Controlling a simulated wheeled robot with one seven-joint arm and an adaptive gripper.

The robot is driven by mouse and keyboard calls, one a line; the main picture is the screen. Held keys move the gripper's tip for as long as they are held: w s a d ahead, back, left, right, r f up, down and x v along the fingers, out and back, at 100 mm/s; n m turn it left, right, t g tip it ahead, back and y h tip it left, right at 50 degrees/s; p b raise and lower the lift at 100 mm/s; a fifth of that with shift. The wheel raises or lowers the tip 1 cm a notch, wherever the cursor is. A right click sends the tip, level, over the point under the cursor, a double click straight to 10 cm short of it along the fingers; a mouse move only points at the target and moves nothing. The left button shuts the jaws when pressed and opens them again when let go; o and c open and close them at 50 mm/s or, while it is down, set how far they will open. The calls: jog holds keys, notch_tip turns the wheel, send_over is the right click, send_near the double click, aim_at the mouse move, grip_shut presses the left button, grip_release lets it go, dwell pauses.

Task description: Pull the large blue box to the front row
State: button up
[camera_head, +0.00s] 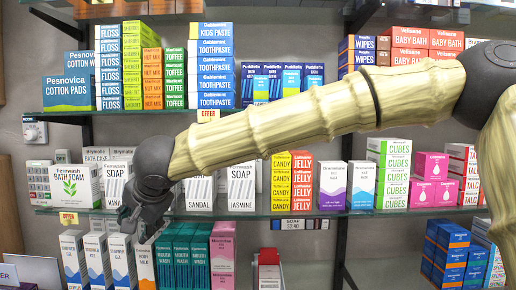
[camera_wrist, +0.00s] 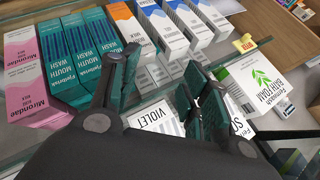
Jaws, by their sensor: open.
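On the upper shelf at the left in the head view, a large blue Pesnovica cotton pads box (camera_head: 69,93) stands at the front. Another blue cotton wool box (camera_head: 79,62) shows partly above and behind it. I cannot tell which one the task means. My gripper (camera_head: 133,218) is below them, at the front of the middle shelf by the white soap boxes (camera_head: 117,178). In the wrist view my gripper (camera_wrist: 160,72) is open, its two fingers apart with nothing held. No large blue box shows clearly in the wrist view.
The bath foam box (camera_head: 75,186) stands left of my gripper. Shower boxes (camera_head: 97,258) and teal mouth wash boxes (camera_head: 170,262) stand below. My arm crosses in front of the shelves.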

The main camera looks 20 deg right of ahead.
jog(key=s+d+r+n+t+b, duration=0.2)
jog(key=s+r, duration=0.2)
jog(key=r, duration=0.7)
jog(key=s+d+r+n+t+b, duration=0.15)
jog(key=s+r, duration=0.25)
jog(key=r, duration=0.6)
jog(key=n+t+h+p, duration=0.1)
jog(key=t+h+p, duration=0.1)
jog(key=h+p, duration=0.5)
send_near(261, 78)
jog(key=shift+w+d+r, duration=0.1)
jog(key=shift+d+r, duration=0.1)
jog(key=shift+r, duration=0.2)
jog(key=shift+w, duration=0.15)
jog(key=shift+p+x, duration=1.5)
jog(key=shift+x, duration=3.8)
jog(key=shift+a+f, duration=0.1)
jog(key=shift+f, duration=0.1)
jog(key=shift+c, duration=0.2)
